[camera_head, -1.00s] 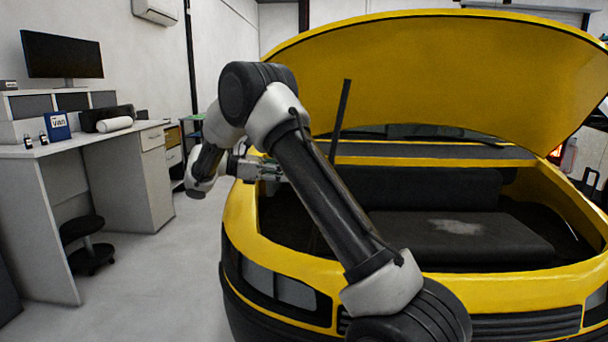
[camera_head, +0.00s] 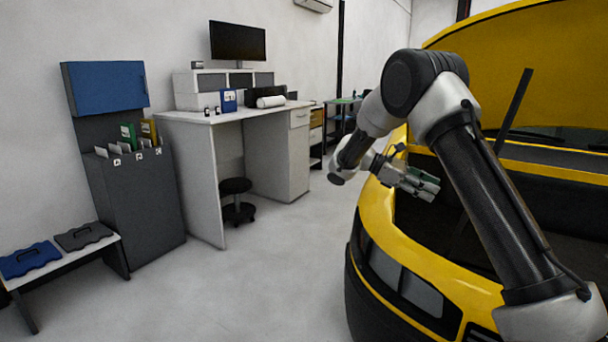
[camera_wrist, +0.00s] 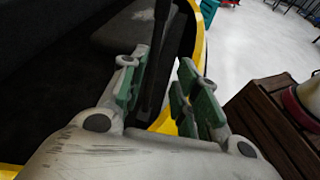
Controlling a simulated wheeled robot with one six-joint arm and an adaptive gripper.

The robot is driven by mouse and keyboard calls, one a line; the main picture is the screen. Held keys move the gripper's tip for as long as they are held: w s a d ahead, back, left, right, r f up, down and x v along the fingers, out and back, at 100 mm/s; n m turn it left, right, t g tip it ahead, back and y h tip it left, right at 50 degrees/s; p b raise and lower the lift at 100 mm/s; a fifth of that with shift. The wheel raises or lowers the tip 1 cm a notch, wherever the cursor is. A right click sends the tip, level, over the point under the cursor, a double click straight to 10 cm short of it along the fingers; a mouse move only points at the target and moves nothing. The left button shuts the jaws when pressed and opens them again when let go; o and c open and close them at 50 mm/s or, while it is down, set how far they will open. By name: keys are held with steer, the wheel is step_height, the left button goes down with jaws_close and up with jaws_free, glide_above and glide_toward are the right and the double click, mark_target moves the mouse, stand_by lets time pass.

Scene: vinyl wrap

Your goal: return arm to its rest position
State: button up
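My arm is bent up in front of the yellow car (camera_head: 440,290), whose hood (camera_head: 545,60) is raised. My gripper (camera_head: 428,187) is over the car's left front edge, pointing right toward the open compartment. In the wrist view my gripper (camera_wrist: 163,85) has its two green-padded fingers apart, with nothing visibly held. A dark rod (camera_wrist: 158,50) shows between the fingers; the view does not tell how near it is. The same view shows the car's yellow rim (camera_wrist: 199,45) and the dark compartment.
A white desk (camera_head: 255,120) holds a monitor (camera_head: 238,41), a blue box and a white roll. A stool (camera_head: 237,200) stands under it. Left are a dark cabinet (camera_head: 135,200) and a bench (camera_head: 75,260) with blue and grey cases. The floor between is clear.

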steer(key=s+f+m+y, duration=0.35)
steer(key=s+y, duration=0.25)
steer(key=s, duration=0.5)
steer(key=s+r+m+t+y, duration=0.3)
steer(key=s+r+m+t, duration=0.1)
steer(key=s, duration=0.8)
steer(key=s+a+r+m+t+y, duration=0.1)
steer(key=s+r+m+t+y, duration=0.3)
steer(key=s, duration=0.7)
step_height(320, 180, up, 2)
steer(key=shift+s+r+t, duration=0.25)
steer(key=shift+s+t, duration=0.15)
steer(key=shift+t, duration=0.4)
steer(key=shift+a+m, duration=0.15)
steer(key=shift+m, duration=0.1)
